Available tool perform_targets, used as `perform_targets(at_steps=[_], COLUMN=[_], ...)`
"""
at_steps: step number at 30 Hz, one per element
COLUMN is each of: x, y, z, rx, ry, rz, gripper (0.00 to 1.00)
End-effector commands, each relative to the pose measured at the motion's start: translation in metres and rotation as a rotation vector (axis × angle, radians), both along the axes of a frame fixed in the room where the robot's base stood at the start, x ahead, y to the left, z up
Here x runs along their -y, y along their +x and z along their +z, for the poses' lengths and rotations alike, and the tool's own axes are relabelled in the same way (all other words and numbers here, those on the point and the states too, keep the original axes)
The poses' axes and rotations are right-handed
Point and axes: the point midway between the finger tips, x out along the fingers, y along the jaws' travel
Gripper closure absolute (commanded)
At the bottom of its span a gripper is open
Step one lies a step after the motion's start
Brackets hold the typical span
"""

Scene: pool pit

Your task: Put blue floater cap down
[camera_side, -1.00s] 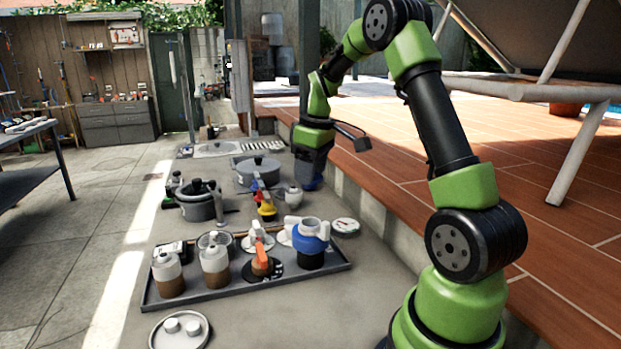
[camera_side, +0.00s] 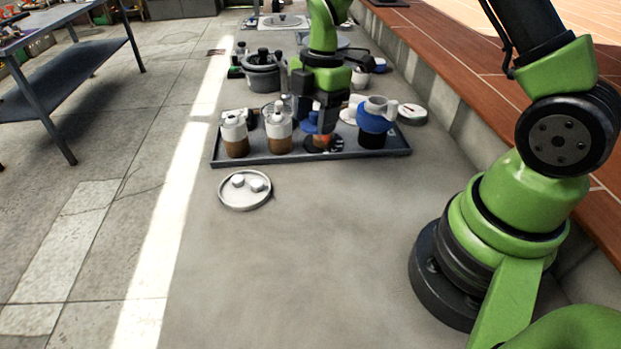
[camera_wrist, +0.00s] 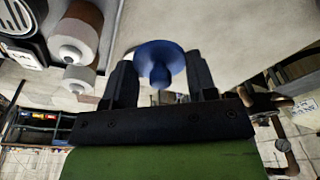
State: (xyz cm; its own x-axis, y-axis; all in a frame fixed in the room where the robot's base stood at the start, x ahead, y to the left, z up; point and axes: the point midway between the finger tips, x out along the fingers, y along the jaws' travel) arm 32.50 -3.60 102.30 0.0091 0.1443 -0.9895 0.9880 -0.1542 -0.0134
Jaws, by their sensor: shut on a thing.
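The blue floater cap (camera_wrist: 158,60) is a blue disc with a narrower stem, between the two fingers of my gripper (camera_wrist: 160,85) in the wrist view. My gripper is shut on it. In the side view my gripper (camera_side: 318,115) points down over the dark grey tray (camera_side: 300,158), and the blue cap (camera_side: 309,125) shows at its fingers. An orange-and-black part (camera_side: 321,141) in the tray is just below and partly hidden. I cannot tell whether the cap touches anything under it.
Two brown-and-white bottles (camera_side: 279,132) stand left of my gripper. A blue-and-white valve (camera_side: 375,121) stands on its right, with a round gauge (camera_side: 412,113) beyond. A round dish (camera_side: 245,189) with two white pieces lies in front.

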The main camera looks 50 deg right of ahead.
Motion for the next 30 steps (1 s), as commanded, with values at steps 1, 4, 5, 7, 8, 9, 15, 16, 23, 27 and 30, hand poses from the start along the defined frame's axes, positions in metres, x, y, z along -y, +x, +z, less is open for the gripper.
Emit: perform_targets(at_steps=[1, 4, 5, 7, 8, 9, 15, 16, 23, 27, 30], x=[-0.009, -0.017, -0.018, -0.019, -0.019, -0.019, -0.018, -0.018, -0.018, -0.018, -0.018], y=[-0.002, -0.003, -0.004, -0.004, -0.005, -0.004, -0.003, -0.004, -0.004, -0.003, -0.003], z=[-0.005, -0.015, -0.02, -0.034, -0.04, -0.047, -0.07, -0.074, -0.107, -0.11, -0.11], rx=[-0.002, -0.001, -0.004, -0.004, -0.005, -0.004, 0.0, -0.001, 0.0, 0.002, 0.003], ry=[0.002, 0.005, 0.006, 0.006, 0.006, 0.007, 0.005, 0.005, 0.004, 0.004, 0.004], rz=[0.064, 0.14, 0.15, 0.159, 0.159, 0.158, 0.155, 0.156, 0.155, 0.154, 0.154], gripper=[0.69, 0.69, 0.69, 0.69, 0.69, 0.69, 0.69, 0.69, 0.69, 0.69, 0.69])
